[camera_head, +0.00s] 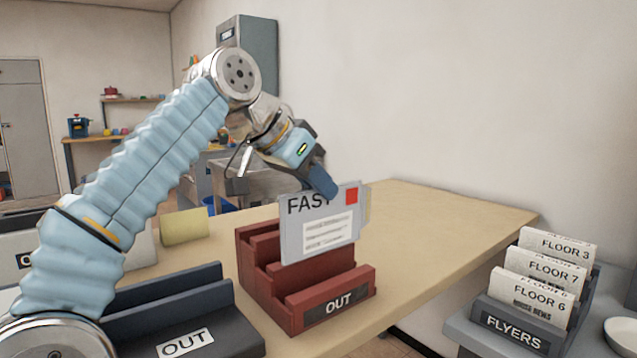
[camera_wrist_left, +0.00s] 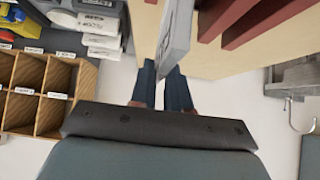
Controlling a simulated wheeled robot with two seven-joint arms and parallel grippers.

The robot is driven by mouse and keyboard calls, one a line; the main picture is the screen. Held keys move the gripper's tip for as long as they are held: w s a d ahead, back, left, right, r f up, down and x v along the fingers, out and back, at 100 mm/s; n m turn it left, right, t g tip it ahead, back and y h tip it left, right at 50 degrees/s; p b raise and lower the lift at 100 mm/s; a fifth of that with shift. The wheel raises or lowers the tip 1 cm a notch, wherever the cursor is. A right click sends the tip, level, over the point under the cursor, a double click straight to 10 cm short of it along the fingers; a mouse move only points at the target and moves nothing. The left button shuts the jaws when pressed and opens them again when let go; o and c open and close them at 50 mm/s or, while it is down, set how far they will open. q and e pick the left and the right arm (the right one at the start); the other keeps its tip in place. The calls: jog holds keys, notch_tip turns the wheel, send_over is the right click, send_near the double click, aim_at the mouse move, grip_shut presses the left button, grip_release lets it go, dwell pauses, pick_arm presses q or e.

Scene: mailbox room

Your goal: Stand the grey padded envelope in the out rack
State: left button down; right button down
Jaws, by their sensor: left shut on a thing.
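The grey padded envelope (camera_head: 318,232), printed FAST with a red square, is upright at the red rack labelled OUT (camera_head: 338,302). My left gripper (camera_head: 322,184) is shut on its upper edge from above. The envelope's lower edge overlaps the rack's dividers in the head view; I cannot tell whether it is in a slot or just above one. In the left wrist view, the envelope (camera_wrist_left: 176,38) shows as a thin grey edge between the fingertips (camera_wrist_left: 163,82), beside red dividers (camera_wrist_left: 262,20). My right gripper is not in view.
A dark blue rack (camera_head: 215,310), also labelled OUT, stands left of the red one. A yellow object (camera_head: 184,227) lies behind it. A flyers rack (camera_head: 512,335) with several papers stands at the right, near a white bowl (camera_head: 622,335). The wooden tabletop (camera_head: 440,225) right of the red rack is clear.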

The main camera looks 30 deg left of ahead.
aim_at(330, 248)
pick_arm(q)
jog(key=shift+f, duration=0.3)
jog(key=shift+f+b, duration=1.75)
jog(key=shift+f, duration=0.2)
jog(key=shift+f, duration=0.1)
notch_tip(330, 248, down, 5)
jog(key=b, duration=0.4)
jog(key=shift+r, duration=0.2)
jog(key=c, duration=1)
grip_release()
